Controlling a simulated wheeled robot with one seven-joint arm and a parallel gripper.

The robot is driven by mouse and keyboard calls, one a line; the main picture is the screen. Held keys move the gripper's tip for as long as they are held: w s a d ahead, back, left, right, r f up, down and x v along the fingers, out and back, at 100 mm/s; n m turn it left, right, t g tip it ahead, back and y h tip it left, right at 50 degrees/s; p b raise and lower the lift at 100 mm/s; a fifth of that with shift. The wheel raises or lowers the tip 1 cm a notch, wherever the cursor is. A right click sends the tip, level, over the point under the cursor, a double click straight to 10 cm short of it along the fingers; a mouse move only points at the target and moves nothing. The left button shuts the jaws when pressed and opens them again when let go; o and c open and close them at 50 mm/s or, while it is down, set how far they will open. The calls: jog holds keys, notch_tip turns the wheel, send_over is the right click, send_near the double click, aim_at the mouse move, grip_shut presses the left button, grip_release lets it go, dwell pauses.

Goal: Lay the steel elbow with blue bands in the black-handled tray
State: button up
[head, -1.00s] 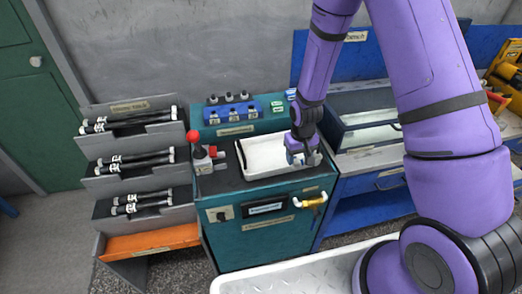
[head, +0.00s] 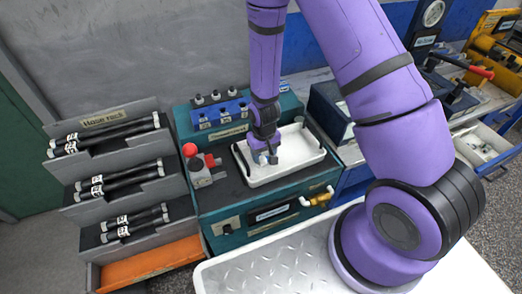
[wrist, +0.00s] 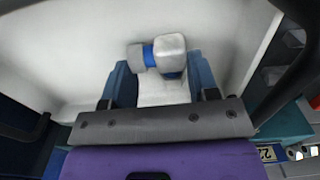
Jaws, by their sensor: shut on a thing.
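The steel elbow (wrist: 170,50), light grey with blue bands, shows in the wrist view between my gripper's two blue-grey fingers. My gripper (wrist: 160,78) is shut on it. In the head view my gripper (head: 264,157) points down into the left part of the white black-handled tray (head: 308,158), on the teal bench. The tray's white floor and walls surround the elbow in the wrist view (wrist: 65,60). I cannot tell whether the elbow touches the tray floor. In the head view the fingers hide most of the elbow.
A red-knobbed grey block (head: 200,168) stands left of the tray. A blue block with several fittings (head: 222,115) stands behind it. A grey hose rack (head: 115,180) is at the left. A brass-coloured fitting (head: 320,197) is on the bench's front. The tray's right part is clear.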

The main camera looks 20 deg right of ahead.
jog(key=shift+f, duration=0.15)
jog(key=o, duration=1)
jog(key=shift+f, duration=0.15)
jog(key=s+d+r+t, duration=0.1)
jog(key=s+d+r, duration=0.15)
jog(key=r, duration=1.55)
jog(key=s+d+r+t, duration=0.2)
jog(key=s+r, duration=0.1)
jog(key=r, duration=1.4)
jog(key=s+d+r+t, duration=0.2)
jog(key=s+r, duration=1)
jog(key=s, duration=0.3)
jog(key=shift+s+d+r+m, duration=0.25)
jog(key=shift+d+m, duration=0.05)
jog(key=shift+d, duration=0.05)
